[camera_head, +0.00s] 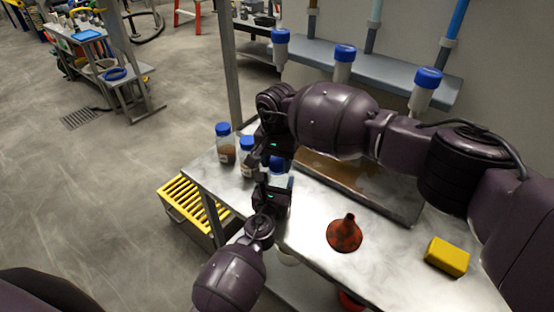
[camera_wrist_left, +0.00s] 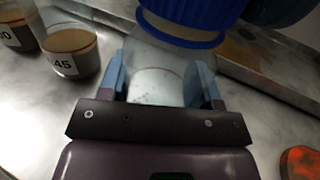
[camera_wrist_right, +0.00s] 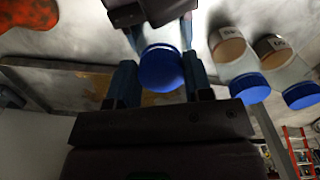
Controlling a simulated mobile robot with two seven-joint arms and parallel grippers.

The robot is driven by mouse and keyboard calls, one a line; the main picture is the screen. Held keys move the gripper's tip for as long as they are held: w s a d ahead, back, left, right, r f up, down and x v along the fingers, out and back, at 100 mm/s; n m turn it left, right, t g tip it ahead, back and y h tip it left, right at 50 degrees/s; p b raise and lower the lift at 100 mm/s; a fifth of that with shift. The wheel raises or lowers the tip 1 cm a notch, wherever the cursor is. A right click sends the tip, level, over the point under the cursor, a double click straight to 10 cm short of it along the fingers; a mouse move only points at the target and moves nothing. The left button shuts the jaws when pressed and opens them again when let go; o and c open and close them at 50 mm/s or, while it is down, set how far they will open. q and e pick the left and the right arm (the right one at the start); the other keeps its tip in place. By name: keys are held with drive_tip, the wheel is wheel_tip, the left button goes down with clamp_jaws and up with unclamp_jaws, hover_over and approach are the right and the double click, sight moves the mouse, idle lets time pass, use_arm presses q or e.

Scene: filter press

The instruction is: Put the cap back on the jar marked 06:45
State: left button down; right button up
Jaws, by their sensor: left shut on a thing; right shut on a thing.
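My left gripper (camera_head: 273,188) is shut around the body of a clear jar (camera_wrist_left: 157,85), which stands out from the other jars. No label on it is readable. My right gripper (camera_head: 274,153) is above, its fingers on either side of a blue cap (camera_wrist_right: 161,69). In the left wrist view the blue cap (camera_wrist_left: 188,18) is at the top of the held jar. I cannot tell whether it is seated or just above the mouth. Two more blue-capped jars (camera_head: 225,148) (camera_head: 246,160) stand beside it; one label ends in "45" (camera_wrist_left: 70,55).
An orange-red funnel (camera_head: 345,233) and a yellow block (camera_head: 447,256) lie on the metal table (camera_head: 310,255). A shallow tray (camera_head: 385,195) lies behind, under my right arm. Blue-collared containers (camera_head: 344,55) hang at the back wall. A yellow-slatted box (camera_head: 190,205) stands below the table's left edge.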

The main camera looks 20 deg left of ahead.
drive_tip(key=m, duration=0.6)
drive_tip(key=shift+w+a+m, duration=0.1)
drive_tip(key=shift+a+m, duration=0.1)
drive_tip(key=shift+m, duration=0.1)
drive_tip(key=m, duration=0.7)
drive_tip(key=shift+w+a, duration=0.1)
drive_tip(key=shift+w, duration=0.05)
drive_tip(key=m, duration=0.5)
drive_tip(key=shift+w+m, duration=0.15)
drive_tip(key=shift+m, duration=0.15)
drive_tip(key=m, duration=0.7)
drive_tip(key=shift+w, duration=0.2)
drive_tip(key=m, duration=0.7)
drive_tip(key=shift+w+d, duration=0.1)
drive_tip(key=shift+d, duration=0.15)
drive_tip(key=m, duration=0.6)
drive_tip(key=shift+d+f+m, duration=0.1)
drive_tip(key=shift+d+m, duration=0.05)
drive_tip(key=shift+m, duration=0.15)
drive_tip(key=m, duration=0.6)
drive_tip(key=shift+d+m, duration=0.15)
drive_tip(key=shift+m, duration=0.15)
drive_tip(key=m, duration=0.6)
drive_tip(key=shift+s, duration=0.35)
drive_tip(key=o, duration=1)
drive_tip(key=shift+c, duration=0.2)
